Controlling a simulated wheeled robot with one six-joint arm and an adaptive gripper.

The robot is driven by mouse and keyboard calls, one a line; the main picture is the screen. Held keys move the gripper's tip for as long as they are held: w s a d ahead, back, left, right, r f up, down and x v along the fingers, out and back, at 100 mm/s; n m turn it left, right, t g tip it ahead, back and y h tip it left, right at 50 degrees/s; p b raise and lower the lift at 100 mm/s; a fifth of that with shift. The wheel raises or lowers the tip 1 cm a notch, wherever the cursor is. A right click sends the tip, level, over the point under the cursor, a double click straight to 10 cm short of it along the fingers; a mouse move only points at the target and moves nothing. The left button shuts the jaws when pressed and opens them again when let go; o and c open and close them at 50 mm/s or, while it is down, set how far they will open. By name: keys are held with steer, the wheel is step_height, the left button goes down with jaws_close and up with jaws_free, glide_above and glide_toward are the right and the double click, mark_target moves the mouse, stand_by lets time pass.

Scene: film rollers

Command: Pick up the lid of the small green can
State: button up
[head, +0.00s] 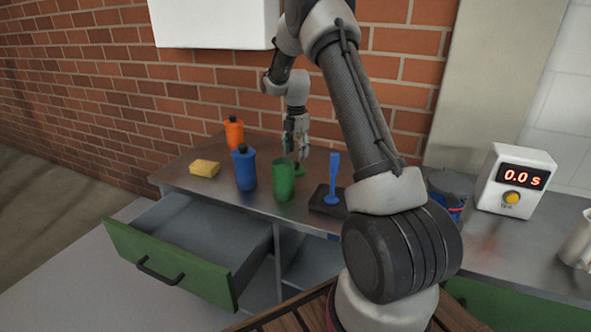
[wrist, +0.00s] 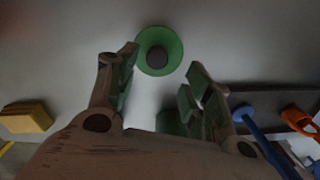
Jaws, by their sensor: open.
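The green lid (wrist: 145,63) is a round disc with a dark knob in its middle. It lies flat on the grey counter, apart from the can. In the head view the lid (head: 299,171) shows as a thin green edge behind the small green can (head: 283,183), which stands upright with no lid on it. My gripper (head: 296,146) points down over the lid, open and empty. In the wrist view the knob shows near the gap between the fingertips of my gripper (wrist: 165,63). The can (wrist: 170,121) is partly hidden behind the right finger there.
A blue can (head: 245,172), an orange can (head: 234,135) and a yellow sponge (head: 205,169) stand left of the green can. A dark tray (head: 322,203) with a blue stick (head: 334,175) lies right. A timer (head: 520,180) reads 0.0 s. A green-fronted drawer (head: 180,275) is open.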

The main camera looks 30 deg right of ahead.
mark_target(296, 163)
steer(key=f, duration=0.5)
steer(key=shift+w+f, duration=0.25)
steer(key=shift+w, duration=0.05)
steer(key=c, duration=1.1)
